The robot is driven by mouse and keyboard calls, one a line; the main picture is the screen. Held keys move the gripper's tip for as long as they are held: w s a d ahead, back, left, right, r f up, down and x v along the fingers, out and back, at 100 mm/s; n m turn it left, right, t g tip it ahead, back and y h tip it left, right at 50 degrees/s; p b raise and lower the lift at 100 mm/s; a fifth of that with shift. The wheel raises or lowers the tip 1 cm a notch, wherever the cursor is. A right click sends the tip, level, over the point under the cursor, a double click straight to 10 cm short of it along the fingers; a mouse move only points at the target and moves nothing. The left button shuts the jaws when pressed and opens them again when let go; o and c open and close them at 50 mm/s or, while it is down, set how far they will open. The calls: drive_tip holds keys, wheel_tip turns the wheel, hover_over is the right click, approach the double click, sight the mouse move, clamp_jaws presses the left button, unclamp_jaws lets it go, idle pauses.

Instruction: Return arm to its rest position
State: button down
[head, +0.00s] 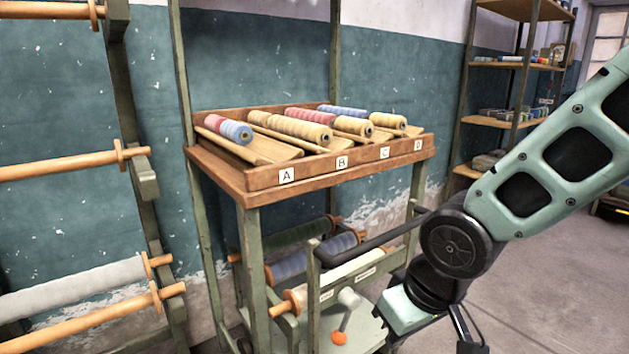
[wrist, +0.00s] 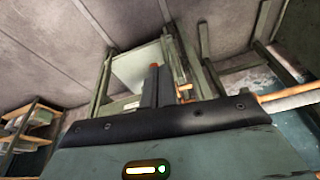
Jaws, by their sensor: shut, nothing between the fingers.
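My arm (head: 545,160) reaches in from the right in the head view and bends down at a dark joint in front of the rack's right side. In the wrist view my gripper (wrist: 154,78) shows as dark fingers close together, shut and empty. The fingers point toward the lower part of a green frame with a pale shelf (wrist: 143,70). In the head view the lower arm ends near the bottom edge, and the fingertips cannot be made out there.
A wooden tray (head: 262,178) marked with letters holds yellow, red and blue spools on a green stand. Below are thread rolls (head: 315,258), a dark rail and an orange knob (head: 339,338). A roller rack (head: 75,165) stands left, shelves (head: 500,122) back right. Floor at right is clear.

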drive_tip(key=s+d+r+n+g+h, duration=0.1)
drive_tip(key=s, duration=0.6)
drive_tip(key=s+d+r+n+g, duration=0.1)
drive_tip(key=s+g, duration=0.1)
drive_tip(key=s, duration=0.6)
wheel_tip(320, 180, up, 26)
drive_tip(key=w+p, duration=0.1)
drive_tip(key=p, duration=2.4)
